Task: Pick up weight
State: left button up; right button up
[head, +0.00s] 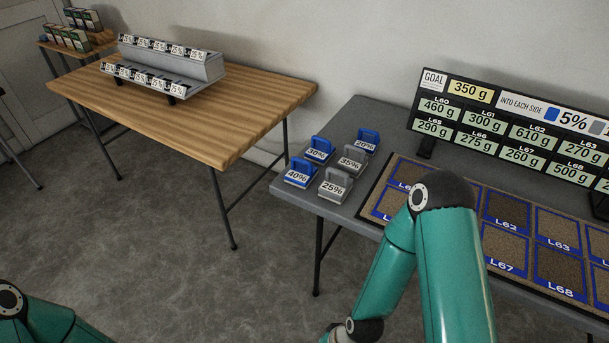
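Several weights with handles stand in a group at the left end of the grey table. The blue ones are a 30% weight (318,152), a 20% weight (367,142) and a 40% weight (301,174). The grey ones are a 35% weight (353,160) and a 25% weight (335,187). All stand upright with handles on top. My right arm crosses in front of the grey table, and its gripper is not visible. Only a part of my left arm shows at the bottom left, and its gripper is out of view.
The grey table (375,115) also holds a mat (395,172) with labelled squares and a display board (448,85) reading "GOAL 350 g". A wooden table (245,105) at the left bears a grey rack (205,68) with labelled items. Bare floor lies between the tables.

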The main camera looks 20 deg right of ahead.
aim_at(302, 173)
jog(key=z, duration=0.05)
jog(key=i, duration=0.9)
jog(key=u, duration=0.1)
